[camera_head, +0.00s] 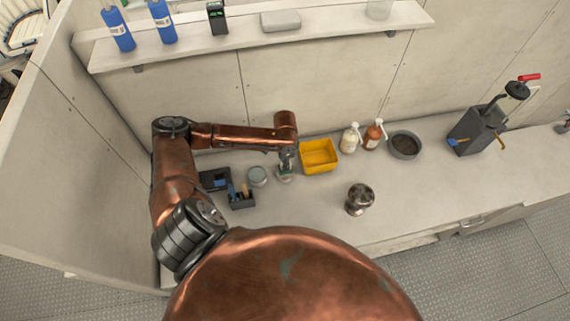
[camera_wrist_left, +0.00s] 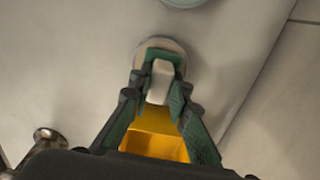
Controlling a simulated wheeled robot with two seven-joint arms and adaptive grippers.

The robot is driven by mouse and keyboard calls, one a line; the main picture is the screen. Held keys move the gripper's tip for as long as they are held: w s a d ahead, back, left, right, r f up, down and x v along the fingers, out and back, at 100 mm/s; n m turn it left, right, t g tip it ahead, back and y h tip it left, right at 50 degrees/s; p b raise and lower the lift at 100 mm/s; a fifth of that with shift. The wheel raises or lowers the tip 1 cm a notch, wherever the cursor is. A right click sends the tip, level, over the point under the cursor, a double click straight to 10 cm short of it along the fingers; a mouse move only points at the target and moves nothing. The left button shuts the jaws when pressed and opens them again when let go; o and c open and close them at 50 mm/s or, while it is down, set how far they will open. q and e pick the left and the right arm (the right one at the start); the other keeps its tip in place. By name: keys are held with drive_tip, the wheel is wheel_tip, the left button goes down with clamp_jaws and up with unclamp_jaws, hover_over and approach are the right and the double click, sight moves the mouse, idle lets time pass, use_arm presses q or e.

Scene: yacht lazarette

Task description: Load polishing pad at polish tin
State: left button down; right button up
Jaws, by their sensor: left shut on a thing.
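My left gripper (camera_head: 286,162) points down over the bench, left of the yellow bin. In the left wrist view its fingers (camera_wrist_left: 160,88) are shut on a small pale block with green by it, which looks like the polishing pad (camera_wrist_left: 159,80). Directly below the pad is a round, pale-rimmed thing (camera_wrist_left: 143,50), perhaps the polish tin; it also shows under the gripper in the head view (camera_head: 284,178). I cannot tell whether pad and round thing touch. A second round tin with a grey-blue lid (camera_head: 257,175) stands just left. My right gripper is not in view.
The yellow bin (camera_head: 319,156) is close on the right. A shiny metal object (camera_head: 359,198) stands front right. Two pump bottles (camera_head: 350,138) and a dark bowl (camera_head: 404,145) are further right. A shelf (camera_head: 250,43) runs above.

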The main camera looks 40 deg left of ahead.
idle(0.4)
use_arm(q)
drive_tip(key=shift+f, duration=0.5)
idle(0.4)
idle(1.1)
drive_tip(key=shift+s+f+p, duration=0.1)
drive_tip(key=shift+p, duration=0.3)
idle(1.1)
wheel_tip(320, 180, up, 7)
drive_tip(key=p, duration=0.8)
idle(0.9)
